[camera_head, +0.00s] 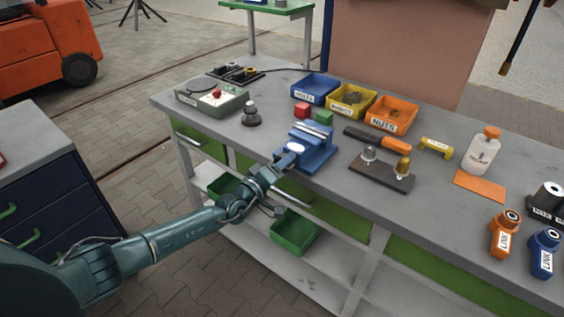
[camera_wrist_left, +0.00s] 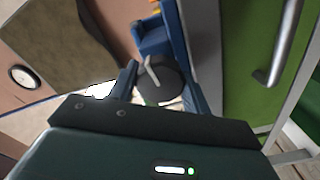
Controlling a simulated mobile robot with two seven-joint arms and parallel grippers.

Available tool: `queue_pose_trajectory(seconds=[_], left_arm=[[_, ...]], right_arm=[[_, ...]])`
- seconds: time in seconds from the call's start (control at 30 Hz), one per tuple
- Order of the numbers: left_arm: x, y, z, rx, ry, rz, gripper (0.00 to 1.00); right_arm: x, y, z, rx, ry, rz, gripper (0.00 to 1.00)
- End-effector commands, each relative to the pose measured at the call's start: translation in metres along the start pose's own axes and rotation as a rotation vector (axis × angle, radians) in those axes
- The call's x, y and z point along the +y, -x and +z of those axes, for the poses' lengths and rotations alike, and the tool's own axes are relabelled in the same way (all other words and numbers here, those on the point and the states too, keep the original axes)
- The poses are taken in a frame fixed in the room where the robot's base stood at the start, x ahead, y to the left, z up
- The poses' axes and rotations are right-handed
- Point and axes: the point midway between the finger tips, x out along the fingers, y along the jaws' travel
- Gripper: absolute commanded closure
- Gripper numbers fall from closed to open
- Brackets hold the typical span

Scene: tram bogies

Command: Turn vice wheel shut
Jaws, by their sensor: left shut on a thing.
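The blue vice (camera_head: 316,152) is fixed at the front edge of the grey workbench; its blue body also shows in the left wrist view (camera_wrist_left: 152,38). Its wheel (camera_wrist_left: 165,84) is a dark round disc with a pale grey spoke across it, on the vice's front side. My left gripper (camera_head: 284,160) reaches in from the left at the bench's front edge. Its two fingers stand on either side of the wheel in the left wrist view, shut on it. In the head view the gripper hides most of the wheel. My right gripper is not in view.
Blue (camera_head: 306,97), yellow (camera_head: 335,108) and orange (camera_head: 376,122) bins stand further back.

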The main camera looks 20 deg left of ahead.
Motion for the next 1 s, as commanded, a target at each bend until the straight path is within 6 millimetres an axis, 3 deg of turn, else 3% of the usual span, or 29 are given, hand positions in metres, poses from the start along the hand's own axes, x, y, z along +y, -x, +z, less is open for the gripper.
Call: queue_pose_trajectory(seconds=[0.27,1.0], left_arm=[[0.0006,-0.0001,-0.0007,0.001,-0.264,-0.001,0.75],[-0.0012,0.0002,-0.0005,0.002,-0.908,-0.002,0.75]], right_arm=[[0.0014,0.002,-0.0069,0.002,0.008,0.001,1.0],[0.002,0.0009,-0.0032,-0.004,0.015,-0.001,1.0]])
